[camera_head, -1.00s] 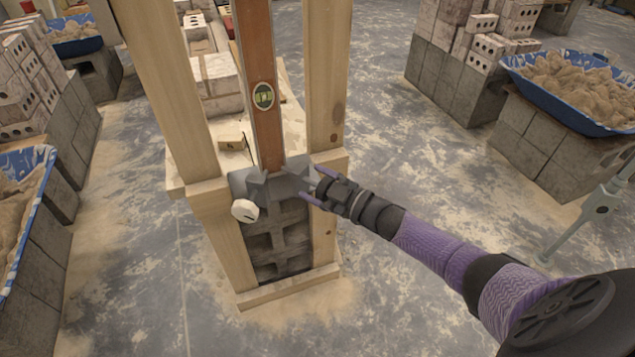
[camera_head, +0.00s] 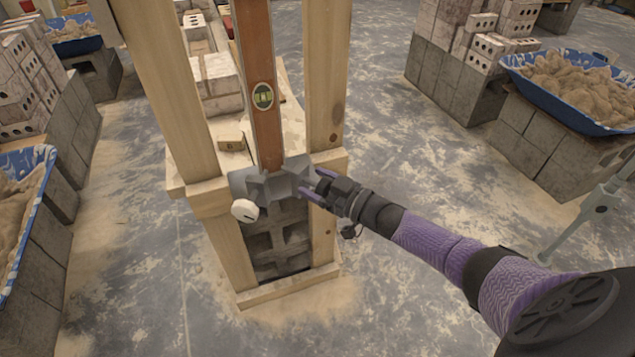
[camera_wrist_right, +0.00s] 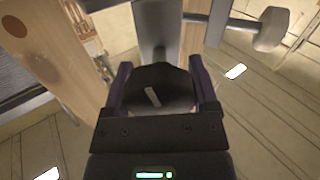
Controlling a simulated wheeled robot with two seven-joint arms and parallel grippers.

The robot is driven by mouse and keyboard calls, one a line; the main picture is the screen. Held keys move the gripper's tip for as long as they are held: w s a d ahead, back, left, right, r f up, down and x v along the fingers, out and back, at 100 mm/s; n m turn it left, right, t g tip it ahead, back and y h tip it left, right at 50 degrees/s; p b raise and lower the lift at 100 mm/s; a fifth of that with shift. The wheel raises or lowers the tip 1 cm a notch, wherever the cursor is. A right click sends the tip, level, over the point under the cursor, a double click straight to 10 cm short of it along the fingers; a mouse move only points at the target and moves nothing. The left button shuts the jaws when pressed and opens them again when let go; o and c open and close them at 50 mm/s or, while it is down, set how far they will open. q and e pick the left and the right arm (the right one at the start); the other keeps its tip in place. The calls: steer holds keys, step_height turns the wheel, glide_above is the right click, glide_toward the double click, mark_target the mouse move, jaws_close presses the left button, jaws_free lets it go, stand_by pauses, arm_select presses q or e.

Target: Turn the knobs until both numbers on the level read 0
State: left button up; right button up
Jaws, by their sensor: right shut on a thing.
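The brown wooden level (camera_head: 262,50) stands upright between two timber posts. Its round green vial (camera_head: 263,96) shows, but I cannot read any numbers on it. A grey bracket (camera_head: 270,184) sits at its foot. A white knob (camera_head: 245,211) with a dark line sticks out at the bracket's left front; the wrist view shows a pale knob (camera_wrist_right: 272,28) on a shaft. My right gripper (camera_head: 313,185) is at the bracket's right side. In the wrist view its purple fingers (camera_wrist_right: 161,88) are shut on a dark knob (camera_wrist_right: 152,96) with a light mark. My left gripper is out of view.
Timber posts (camera_head: 326,75) flank the level closely. A small wooden block (camera_head: 231,142) lies on the ledge behind. Blue mortar tubs (camera_head: 528,85) stand on block stacks at both sides.

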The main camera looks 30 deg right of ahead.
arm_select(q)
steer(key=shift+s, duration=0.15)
arm_select(e)
steer(key=shift+f, duration=0.1)
steer(key=o, duration=1)
steer(key=shift+c, duration=0.2)
steer(key=shift+o, duration=0.8)
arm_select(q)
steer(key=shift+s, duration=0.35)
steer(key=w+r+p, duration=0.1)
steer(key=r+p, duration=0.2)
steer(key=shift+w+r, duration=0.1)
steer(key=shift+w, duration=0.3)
arm_select(e)
steer(key=v, duration=1)
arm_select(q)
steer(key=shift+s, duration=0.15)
